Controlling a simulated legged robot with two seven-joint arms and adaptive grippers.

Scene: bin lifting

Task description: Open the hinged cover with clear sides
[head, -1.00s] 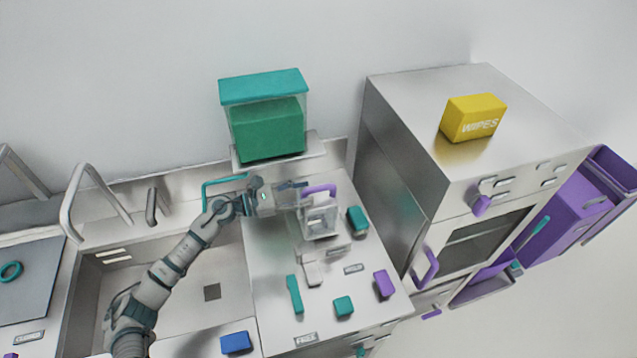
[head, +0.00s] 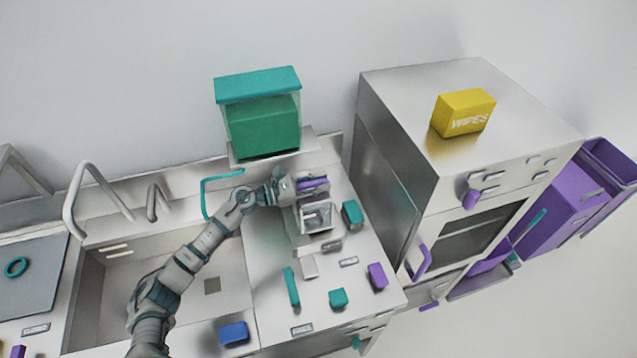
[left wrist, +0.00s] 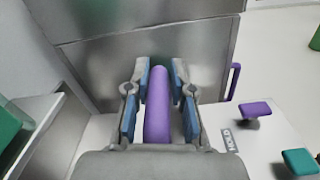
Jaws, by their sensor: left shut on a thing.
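A small pale box with a clear-sided cover (head: 318,217) stands on the steel counter, right of the sink. A purple handle (head: 318,183) shows at the top of it. My left gripper (head: 301,186) reaches in from the left and is shut on that handle. In the left wrist view the purple handle (left wrist: 158,105) runs lengthwise between the two blue-padded fingers (left wrist: 158,100). The gripper hides part of the handle and the cover's rear edge. I cannot tell how far the cover is raised. My right gripper is not in view.
Behind stands a teal-lidded clear container (head: 258,84) on a shelf. A steel oven (head: 470,235) stands at right; the sink (head: 185,290) is at left.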

